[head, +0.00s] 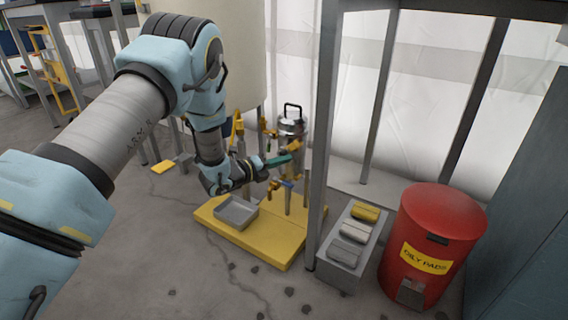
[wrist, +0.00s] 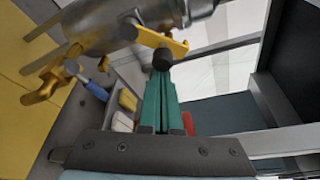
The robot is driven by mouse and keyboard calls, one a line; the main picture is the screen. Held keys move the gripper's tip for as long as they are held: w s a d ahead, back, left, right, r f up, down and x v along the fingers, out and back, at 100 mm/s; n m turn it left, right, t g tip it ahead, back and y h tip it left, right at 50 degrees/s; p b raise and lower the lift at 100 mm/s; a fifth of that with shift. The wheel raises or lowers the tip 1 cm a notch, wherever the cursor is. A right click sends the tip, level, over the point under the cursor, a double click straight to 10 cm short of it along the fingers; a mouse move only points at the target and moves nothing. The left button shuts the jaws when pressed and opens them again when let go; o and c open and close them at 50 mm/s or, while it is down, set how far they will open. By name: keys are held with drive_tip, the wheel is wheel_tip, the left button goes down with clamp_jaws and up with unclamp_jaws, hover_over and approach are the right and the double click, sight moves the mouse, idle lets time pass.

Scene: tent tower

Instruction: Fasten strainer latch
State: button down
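The strainer is a shiny metal canister (head: 291,127) with a black top handle, standing above the yellow base in the head view. Its metal body (wrist: 105,32) fills the upper left of the wrist view. A yellow latch lever (wrist: 181,46) crosses beside the body, and a black knob (wrist: 162,58) shows at my fingertips. My gripper (wrist: 160,78) points at the latch, its teal fingers close together with only a thin seam between them. Whether the knob is pinched or only touched is unclear.
A yellow platform (head: 272,248) holds a grey tray (head: 237,212). Yellow-handled valves and a blue-handled one (head: 287,183) sit close by. A grey post (head: 321,140) stands just right. A grey box with pads (head: 338,272) and a red bin (head: 432,235) stand farther right.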

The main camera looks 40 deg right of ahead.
sight(290, 145)
drive_tip(key=n, duration=0.1)
drive_tip(key=w+r+n+h, duration=0.1)
drive_tip(key=n, duration=0.1)
drive_tip(key=shift+w+a+r, duration=0.1)
drive_tip(key=shift+a+r, duration=0.05)
drive_tip(key=n, duration=0.1)
drive_tip(key=w+r+n+h, duration=0.1)
drive_tip(key=n, duration=0.1)
drive_tip(key=shift+w+a+n, duration=0.1)
drive_tip(key=shift+a+n, duration=0.05)
drive_tip(key=shift+n, duration=0.15)
drive_tip(key=shift+w, duration=0.15)
drive_tip(key=shift+w+a+r, duration=0.1)
drive_tip(key=shift+w, duration=0.05)
idle(0.4)
